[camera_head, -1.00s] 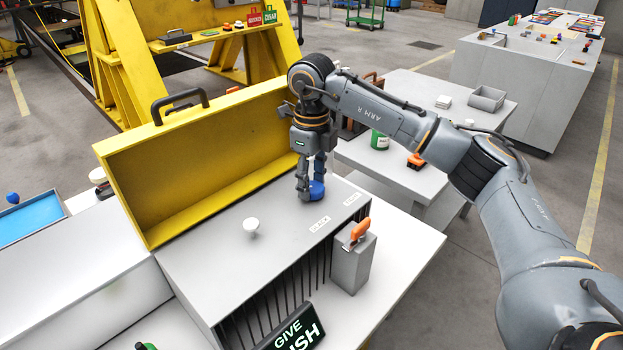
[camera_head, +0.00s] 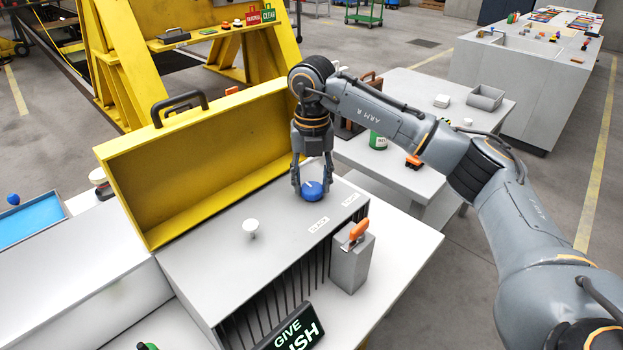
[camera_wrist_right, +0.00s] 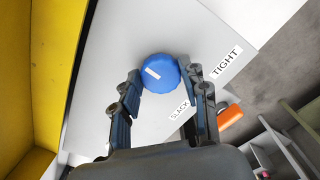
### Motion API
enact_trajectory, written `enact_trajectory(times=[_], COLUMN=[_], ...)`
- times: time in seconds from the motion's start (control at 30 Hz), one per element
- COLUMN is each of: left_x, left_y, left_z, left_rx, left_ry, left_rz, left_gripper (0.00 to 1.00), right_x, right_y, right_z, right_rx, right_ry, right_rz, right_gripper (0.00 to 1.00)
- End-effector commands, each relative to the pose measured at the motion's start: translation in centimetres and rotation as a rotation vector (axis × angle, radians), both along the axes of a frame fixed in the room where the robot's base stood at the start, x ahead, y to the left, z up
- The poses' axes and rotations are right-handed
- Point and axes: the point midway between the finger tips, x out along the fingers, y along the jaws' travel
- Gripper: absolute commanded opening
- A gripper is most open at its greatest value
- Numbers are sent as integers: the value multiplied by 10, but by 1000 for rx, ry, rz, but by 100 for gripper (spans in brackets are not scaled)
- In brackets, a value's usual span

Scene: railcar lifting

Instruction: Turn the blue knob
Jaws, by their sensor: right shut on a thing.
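The blue knob (camera_head: 312,191) is round with a white mark and sits on top of the grey box (camera_head: 262,262) near its right end. My right gripper (camera_head: 311,188) points down over it, with one finger on each side. In the right wrist view the knob (camera_wrist_right: 161,74) lies between the fingertips of my right gripper (camera_wrist_right: 160,84), and its white mark points to the upper left. Labels "SLACK" (camera_wrist_right: 180,110) and "TIGHT" (camera_wrist_right: 227,62) are on the box beside the knob. My left gripper is not in view.
A raised yellow lid (camera_head: 205,160) with a black handle stands behind the box. A white knob (camera_head: 250,227) is left of the blue one. A grey block with an orange handle (camera_head: 355,236) stands at the front right. A "GIVE" sign (camera_head: 292,332) is at the front.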

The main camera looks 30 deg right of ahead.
Motion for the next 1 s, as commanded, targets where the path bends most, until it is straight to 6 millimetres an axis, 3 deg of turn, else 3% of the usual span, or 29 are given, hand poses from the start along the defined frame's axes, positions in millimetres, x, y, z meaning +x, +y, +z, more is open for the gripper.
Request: enact_trajectory(times=[1.0], left_x=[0], left_y=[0], left_z=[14], left_rx=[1], left_ry=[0], left_rz=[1], left_gripper=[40], right_x=[-4], right_y=[-2], right_z=[-2], right_rx=[-2], right_ry=[6], right_rz=[-962], right_gripper=[13])
